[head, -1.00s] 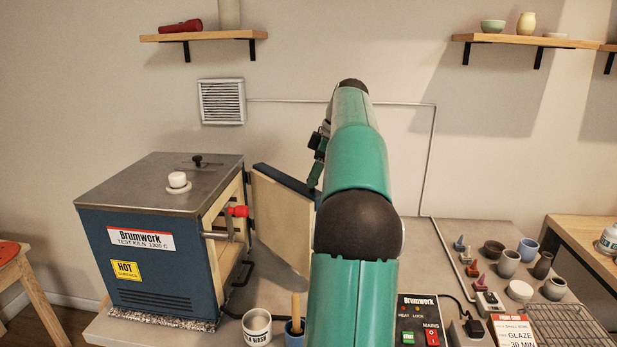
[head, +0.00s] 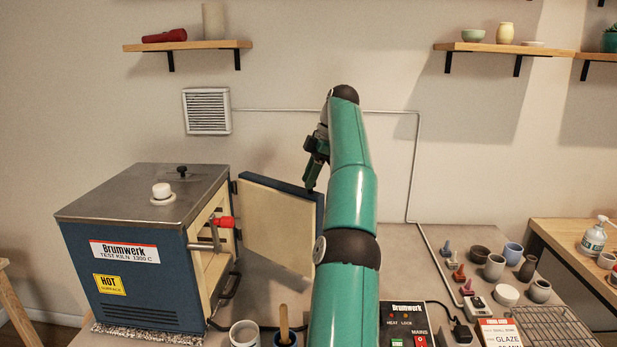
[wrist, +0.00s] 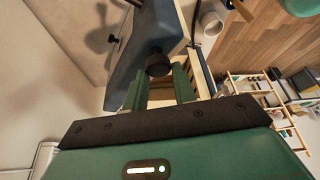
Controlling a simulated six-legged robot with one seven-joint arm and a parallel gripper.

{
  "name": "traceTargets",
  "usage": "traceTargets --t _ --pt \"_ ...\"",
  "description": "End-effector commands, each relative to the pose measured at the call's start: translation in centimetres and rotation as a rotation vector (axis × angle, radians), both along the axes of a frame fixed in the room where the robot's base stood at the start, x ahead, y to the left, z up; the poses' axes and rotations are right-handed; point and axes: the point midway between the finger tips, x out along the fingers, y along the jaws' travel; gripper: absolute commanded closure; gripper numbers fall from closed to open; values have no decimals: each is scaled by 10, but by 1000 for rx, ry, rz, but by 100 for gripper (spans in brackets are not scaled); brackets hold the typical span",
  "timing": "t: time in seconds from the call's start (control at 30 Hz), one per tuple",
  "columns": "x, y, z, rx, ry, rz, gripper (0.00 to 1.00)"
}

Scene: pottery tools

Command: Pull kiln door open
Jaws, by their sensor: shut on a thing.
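The blue kiln (head: 150,265) stands on the left of the table. Its door (head: 275,225) is swung well open from the hinge side, with its cream inner face toward the head camera and a blue edge. My gripper (head: 313,178) is at the free edge of the door, behind it. In the wrist view, the green fingers of my gripper (wrist: 160,85) are shut on a black knob-ended handle (wrist: 158,63) against the blue door (wrist: 130,50). The head view hides the handle behind the door and my arm.
A red-tipped latch rod (head: 224,222) sticks out at the kiln's open front. A cup (head: 244,335) and a pot with a wooden handle (head: 285,337) stand at the table's front. A controller (head: 405,322), small pots and a wire rack (head: 556,328) are on the right.

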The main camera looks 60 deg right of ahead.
Motion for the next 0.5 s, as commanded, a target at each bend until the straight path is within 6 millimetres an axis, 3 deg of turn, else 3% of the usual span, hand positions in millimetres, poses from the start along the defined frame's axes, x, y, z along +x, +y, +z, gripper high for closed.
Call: traceTargets --t 0.33,0.37,0.43,0.5 --pt "-5 -4 -5 5 14 -8 100" --pt "-5 -4 -5 6 15 -8 70" --pt "-5 -4 -5 6 16 -9 56" --pt "-5 -4 -4 5 14 -9 52"
